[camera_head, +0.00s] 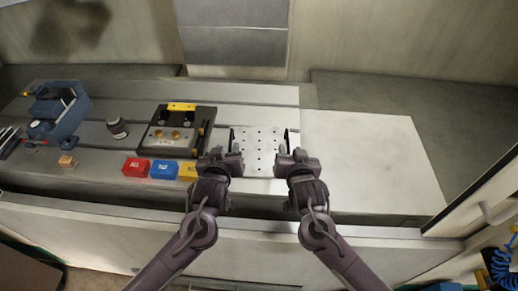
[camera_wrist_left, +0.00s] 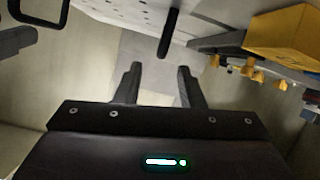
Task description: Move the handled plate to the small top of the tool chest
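The handled plate (camera_head: 258,150) is a pale plate with rows of small holes and two dark upright handles, on the bench's right part. It also shows at the top of the left wrist view (camera_wrist_left: 120,12). My left gripper (camera_head: 220,158) is by its left handle (camera_wrist_left: 169,34). In the left wrist view that gripper (camera_wrist_left: 159,78) is open, with a gap between its fingers, and the handle lies just beyond the fingertips. My right gripper (camera_head: 292,158) is by the right handle (camera_head: 286,140); its finger gap is too small to judge. A bare pale top (camera_head: 365,150) lies right of the plate.
Left of the plate are a dark mould base (camera_head: 177,130) and red (camera_head: 136,167), blue (camera_head: 164,169) and yellow (camera_head: 187,170) blocks. A dark round part (camera_head: 117,127) and a blue vise-like tool (camera_head: 60,112) stand farther left. The pale top is clear.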

